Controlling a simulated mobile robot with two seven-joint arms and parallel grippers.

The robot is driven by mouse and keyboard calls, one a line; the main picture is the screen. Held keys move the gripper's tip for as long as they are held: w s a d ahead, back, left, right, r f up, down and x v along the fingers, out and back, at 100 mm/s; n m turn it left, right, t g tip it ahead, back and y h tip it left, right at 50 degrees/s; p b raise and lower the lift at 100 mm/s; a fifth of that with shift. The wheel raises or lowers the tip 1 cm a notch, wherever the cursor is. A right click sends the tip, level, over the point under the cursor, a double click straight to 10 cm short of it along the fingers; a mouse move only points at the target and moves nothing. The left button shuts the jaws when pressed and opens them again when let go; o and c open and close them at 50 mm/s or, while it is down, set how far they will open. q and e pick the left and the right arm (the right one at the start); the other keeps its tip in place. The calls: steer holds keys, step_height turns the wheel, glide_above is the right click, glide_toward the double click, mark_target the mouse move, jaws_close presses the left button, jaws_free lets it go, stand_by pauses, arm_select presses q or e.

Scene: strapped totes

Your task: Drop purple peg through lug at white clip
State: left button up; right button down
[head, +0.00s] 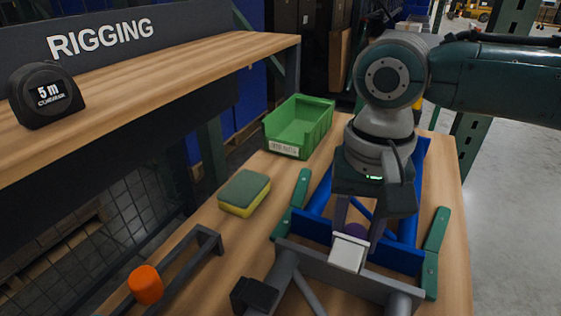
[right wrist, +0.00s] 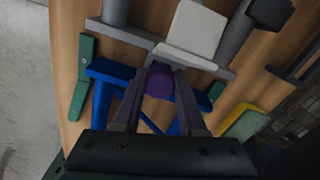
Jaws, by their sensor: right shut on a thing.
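My right gripper (head: 354,222) points down over the joint between a blue frame (head: 404,258) and a grey frame (head: 320,268). It is shut on the purple peg (head: 355,231), whose rounded top shows between the fingers. In the right wrist view the purple peg (right wrist: 159,83) sits between the fingertips, close to the white clip (right wrist: 197,30). The white clip (head: 347,253) lies just in front of the fingers in the head view. The lug and the peg's lower end are hidden, so I cannot tell whether the peg is in the lug. My left gripper is not in view.
A black clip (head: 254,295) sits on the grey frame at the left. Green strips (head: 437,252) flank the frames. A sponge (head: 244,193), a green bin (head: 299,126) and a grey handle with an orange knob (head: 146,284) stand left. A shelf with a tape measure (head: 45,94) overhangs the left.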

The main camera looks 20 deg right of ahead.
steer(key=shift+f, duration=0.3)
steer(key=shift+c, duration=1.9)
jaws_free()
steer(key=shift+r, duration=0.1)
step_height(320, 180, up, 9)
steer(key=shift+f+p, duration=0.2)
steer(key=shift+p, duration=1)
steer(key=shift+r, duration=0.6)
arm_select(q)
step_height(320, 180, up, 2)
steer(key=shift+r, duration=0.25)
